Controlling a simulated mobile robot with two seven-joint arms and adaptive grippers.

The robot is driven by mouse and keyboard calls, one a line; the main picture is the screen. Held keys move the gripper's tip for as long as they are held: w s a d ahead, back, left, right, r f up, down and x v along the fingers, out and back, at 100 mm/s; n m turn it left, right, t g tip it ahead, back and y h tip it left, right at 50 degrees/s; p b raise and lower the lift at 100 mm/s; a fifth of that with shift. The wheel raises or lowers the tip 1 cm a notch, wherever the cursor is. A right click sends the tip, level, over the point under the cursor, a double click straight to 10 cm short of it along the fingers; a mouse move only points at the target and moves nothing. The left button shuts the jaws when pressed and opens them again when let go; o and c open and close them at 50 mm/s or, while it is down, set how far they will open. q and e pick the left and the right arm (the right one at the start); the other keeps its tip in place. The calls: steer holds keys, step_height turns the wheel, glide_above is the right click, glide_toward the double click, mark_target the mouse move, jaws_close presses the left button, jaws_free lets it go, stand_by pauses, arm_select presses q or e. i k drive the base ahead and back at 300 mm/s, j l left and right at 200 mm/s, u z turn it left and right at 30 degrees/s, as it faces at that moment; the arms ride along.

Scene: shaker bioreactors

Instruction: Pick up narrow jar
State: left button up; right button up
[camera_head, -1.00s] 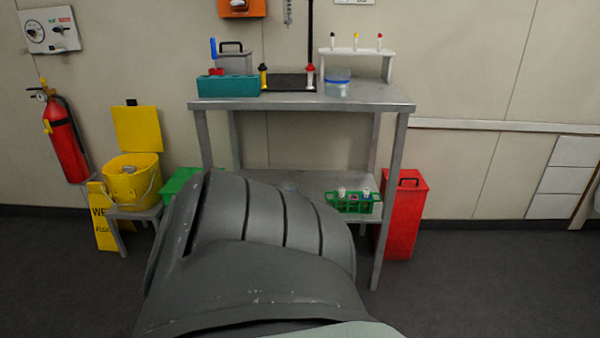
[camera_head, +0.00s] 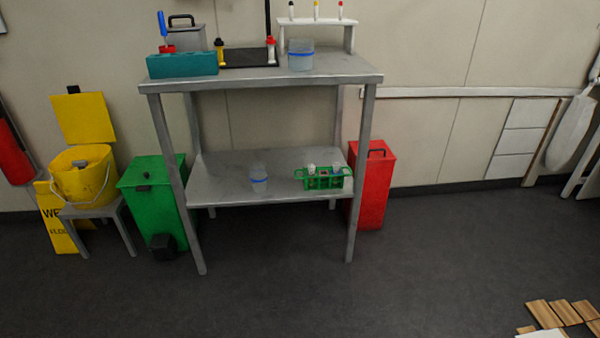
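A narrow clear jar (camera_head: 259,179) with a blue band low on its body stands on the lower shelf (camera_head: 222,183) of the metal table, left of the shelf's middle. A wider clear jar (camera_head: 301,56) with a blue band near its top stands on the tabletop (camera_head: 345,72). Neither of my grippers is in view, and nothing covers the narrow jar.
A green rack (camera_head: 324,182) of tubes stands right of the narrow jar on the same shelf. A green bin (camera_head: 153,200) and a red bin (camera_head: 371,190) flank the table. A teal box (camera_head: 182,65) sits on top.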

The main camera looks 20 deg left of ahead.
mark_target(258, 175)
steer(key=u, duration=0.8)
steer(key=i+l, duration=0.15)
steer(key=i, duration=0.15)
steer(key=i+l, duration=0.15)
steer(key=i, duration=0.15)
